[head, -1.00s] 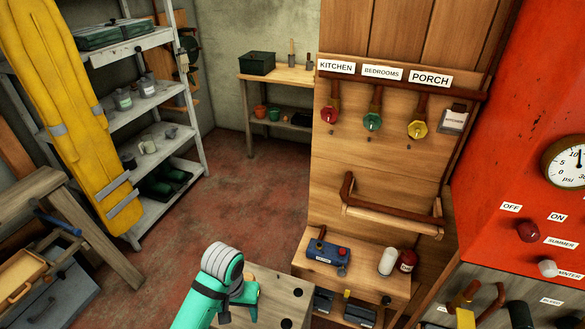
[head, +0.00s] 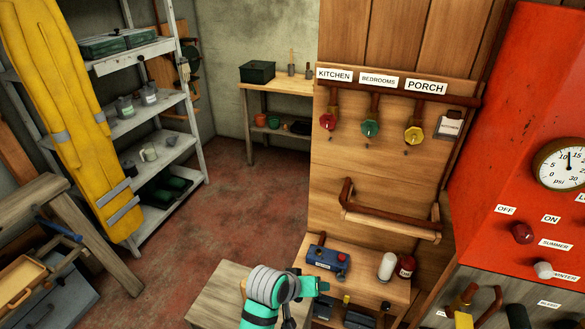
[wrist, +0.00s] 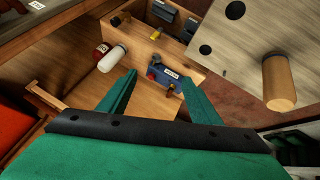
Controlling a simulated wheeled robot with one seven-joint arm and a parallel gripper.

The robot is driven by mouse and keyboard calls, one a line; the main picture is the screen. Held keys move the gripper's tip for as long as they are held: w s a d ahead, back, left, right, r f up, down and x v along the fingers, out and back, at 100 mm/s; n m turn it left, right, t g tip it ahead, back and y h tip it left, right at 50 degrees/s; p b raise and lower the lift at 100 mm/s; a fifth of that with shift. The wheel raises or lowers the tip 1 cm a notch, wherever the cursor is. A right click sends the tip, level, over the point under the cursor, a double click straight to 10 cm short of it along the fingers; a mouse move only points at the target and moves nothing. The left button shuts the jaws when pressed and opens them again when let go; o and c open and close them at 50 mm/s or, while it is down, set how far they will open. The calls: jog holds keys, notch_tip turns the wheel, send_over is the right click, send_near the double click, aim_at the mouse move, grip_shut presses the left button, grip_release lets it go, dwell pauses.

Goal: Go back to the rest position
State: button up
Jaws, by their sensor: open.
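My gripper (wrist: 160,90) is open and empty in the wrist view, its two green fingers spread apart. A blue device with a red knob (wrist: 165,75) shows between and beyond the fingers, on the small wooden shelf. In the head view my green arm's end (head: 300,290) is at the bottom centre, in front of that shelf (head: 375,285). The blue device (head: 327,258) stands on the shelf, apart from my gripper as far as I can see.
A white cylinder (head: 387,266) and a dark red jar (head: 405,267) stand beside the device. A wooden bench top (head: 215,300) is low at centre. Red, green and yellow valves hang on the panel. The orange boiler (head: 520,120) is at right. Open floor (head: 200,240) lies left.

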jog(key=s+d+r+n+t+h, duration=0.25)
jog(key=d+n+t, duration=0.35)
jog(key=d, duration=0.6)
jog(key=s+a+f+t+y, duration=0.2)
jog(key=s+a+f+y, duration=0.15)
jog(key=s, duration=0.65)
jog(key=s+a+f+t+y, duration=0.1)
jog(key=s+a+f+y, duration=0.3)
jog(key=s, duration=0.6)
jog(key=s+a+r+m, duration=0.2)
jog(key=s+a+r, duration=0.1)
jog(key=s+a, duration=0.2)
jog(key=s+a+r+m+t, duration=0.1)
jog(key=s+a+r, duration=0.3)
jog(key=s, duration=0.5)
jog(key=shift+s+a+m, duration=0.25)
jog(key=shift+a+m, duration=0.1)
jog(key=shift+m, duration=0.55)
